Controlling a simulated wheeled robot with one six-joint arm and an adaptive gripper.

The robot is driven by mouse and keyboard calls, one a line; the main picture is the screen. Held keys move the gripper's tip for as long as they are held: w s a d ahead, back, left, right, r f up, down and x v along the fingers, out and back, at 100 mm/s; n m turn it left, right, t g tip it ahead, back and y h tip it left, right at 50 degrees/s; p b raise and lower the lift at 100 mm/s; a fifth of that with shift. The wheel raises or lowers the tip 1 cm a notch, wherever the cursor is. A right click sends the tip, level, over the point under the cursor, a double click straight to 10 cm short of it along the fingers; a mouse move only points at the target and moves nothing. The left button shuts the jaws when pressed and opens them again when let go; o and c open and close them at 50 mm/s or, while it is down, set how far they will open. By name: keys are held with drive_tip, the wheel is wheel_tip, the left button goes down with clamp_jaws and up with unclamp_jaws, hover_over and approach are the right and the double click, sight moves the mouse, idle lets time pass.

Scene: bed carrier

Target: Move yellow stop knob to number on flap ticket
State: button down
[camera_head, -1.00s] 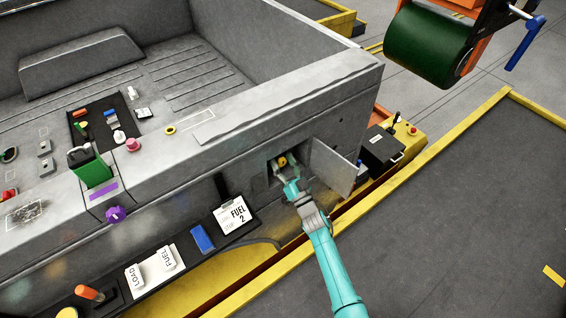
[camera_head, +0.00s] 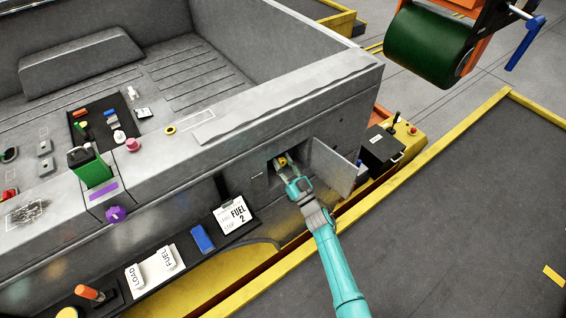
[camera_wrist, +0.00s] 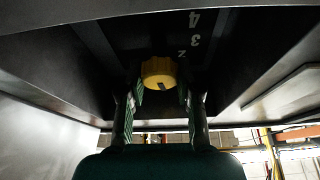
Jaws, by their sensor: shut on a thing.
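The yellow stop knob (camera_wrist: 160,72) sits inside the dark recess behind the open flap; it also shows in the head view (camera_head: 282,160). My gripper (camera_wrist: 160,92) reaches into the recess from the front, with a finger on each side of the knob, and is shut on it. White digits 4, 3 and 2 (camera_wrist: 192,38) run in a row on the recess surface beyond the knob; the 2 lies closest to it. The ticket (camera_head: 232,214) on the shelf reads FUEL and STOP 2. The knob's exact pointing direction cannot be told.
The open flap door (camera_head: 332,165) stands to the right of the recess. A black box (camera_head: 380,148) is further right. The LOAD and FUEL cards (camera_head: 155,268) and a blue block (camera_head: 202,238) lie left of the ticket.

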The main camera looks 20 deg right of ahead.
drive_tip(key=n+y, duration=0.1)
drive_tip(key=n, duration=0.3)
drive_tip(key=n+g+y, duration=0.1)
drive_tip(key=n+y, duration=0.1)
drive_tip(key=n, duration=0.2)
drive_tip(key=shift+g, duration=0.3)
drive_tip(key=shift+a+y, duration=0.1)
drive_tip(key=shift+y, duration=0.3)
drive_tip(key=c, duration=0.8)
unclamp_jaws()
drive_tip(key=shift+s+f, duration=0.1)
drive_tip(key=shift+s, duration=0.05)
drive_tip(key=v, duration=1.1)
drive_tip(key=shift+s+d, duration=0.3)
drive_tip(key=shift+s, duration=0.05)
